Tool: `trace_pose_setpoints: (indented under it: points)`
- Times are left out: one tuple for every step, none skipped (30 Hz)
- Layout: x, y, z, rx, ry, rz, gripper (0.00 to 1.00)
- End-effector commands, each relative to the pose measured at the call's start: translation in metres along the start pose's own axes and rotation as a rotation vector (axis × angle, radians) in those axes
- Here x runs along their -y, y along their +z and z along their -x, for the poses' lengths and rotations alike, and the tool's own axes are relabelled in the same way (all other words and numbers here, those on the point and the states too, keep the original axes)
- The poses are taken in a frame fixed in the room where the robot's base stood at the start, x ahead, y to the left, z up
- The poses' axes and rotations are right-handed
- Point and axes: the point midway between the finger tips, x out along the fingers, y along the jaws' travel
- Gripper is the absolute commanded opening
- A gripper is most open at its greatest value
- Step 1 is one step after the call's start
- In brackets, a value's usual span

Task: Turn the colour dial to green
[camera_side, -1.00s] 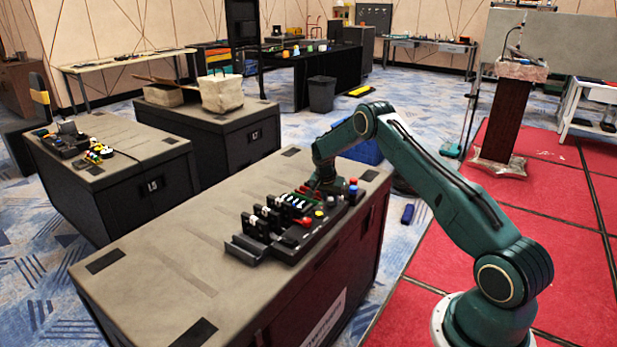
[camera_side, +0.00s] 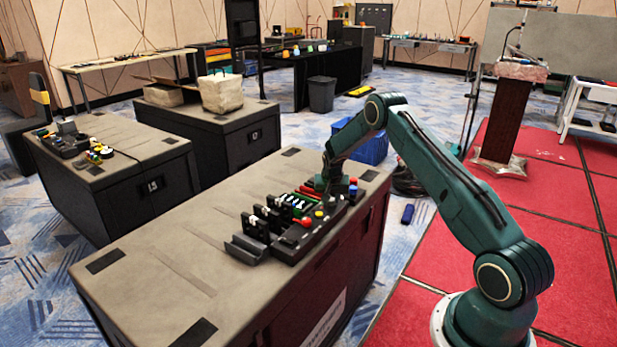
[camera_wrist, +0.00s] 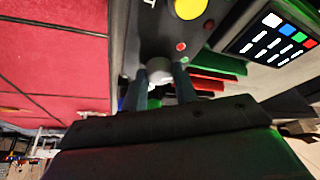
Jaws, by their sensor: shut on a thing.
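A black control panel (camera_side: 291,243) lies on the grey-topped case. It carries a row of switches, coloured buttons and red bars. My gripper (camera_side: 325,200) points down at the panel's far part, close to its buttons. In the wrist view, my gripper (camera_wrist: 163,80) has its two dark fingers on either side of a round grey knob, the dial (camera_wrist: 159,66), and is shut on it. A small red dot (camera_wrist: 181,46) shows on the panel beside the dial. Something green shows just below the dial, between the fingers. The dial's pointer cannot be made out.
A large yellow button (camera_wrist: 190,8) sits near the dial. A display with white, blue, green and red squares (camera_wrist: 285,30) is at the upper right of the wrist view. Red and blue knobs (camera_side: 352,190) stand just right of my gripper. The case top (camera_side: 165,265) is clear at the near left.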

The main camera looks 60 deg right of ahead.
Motion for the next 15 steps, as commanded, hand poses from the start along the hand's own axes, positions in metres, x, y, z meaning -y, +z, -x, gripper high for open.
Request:
trace_pose_setpoints:
  points:
    - [-0.0001, -0.0005, 0.0004, -0.001, 0.000, -0.001, 0.06]
    - [-0.0001, -0.0005, 0.0004, -0.001, 0.000, -0.002, 0.06]
    - [-0.0001, -0.0005, 0.0004, -0.001, 0.000, -0.002, 0.32]
    - [-0.0001, -0.0005, 0.0004, -0.001, 0.000, -0.002, 0.38]
    - [-0.0001, -0.0005, 0.0004, -0.001, 0.000, -0.002, 0.44]
    - [-0.0001, -0.0005, 0.0003, -0.001, 0.000, -0.002, 0.50]
    - [0.0000, -0.0005, 0.0003, -0.001, 0.000, -0.002, 0.50]
    - [-0.0001, -0.0005, 0.0003, -0.001, 0.000, -0.002, 0.50]
    - [0.0000, -0.0004, 0.0003, -0.001, 0.001, -0.002, 0.50]
    - [0.0000, -0.0004, 0.0002, -0.001, 0.001, -0.002, 0.50]
    - [0.0000, -0.0004, 0.0002, -0.001, 0.001, -0.002, 0.50]
    - [0.0000, -0.0003, 0.0002, 0.000, 0.001, -0.002, 0.50]
    - [0.0000, -0.0003, 0.0002, 0.000, 0.001, -0.002, 0.50]
    - [0.0000, -0.0003, 0.0002, 0.000, 0.001, -0.002, 0.50]
    - [0.0000, -0.0003, 0.0004, 0.000, 0.001, -0.002, 0.50]
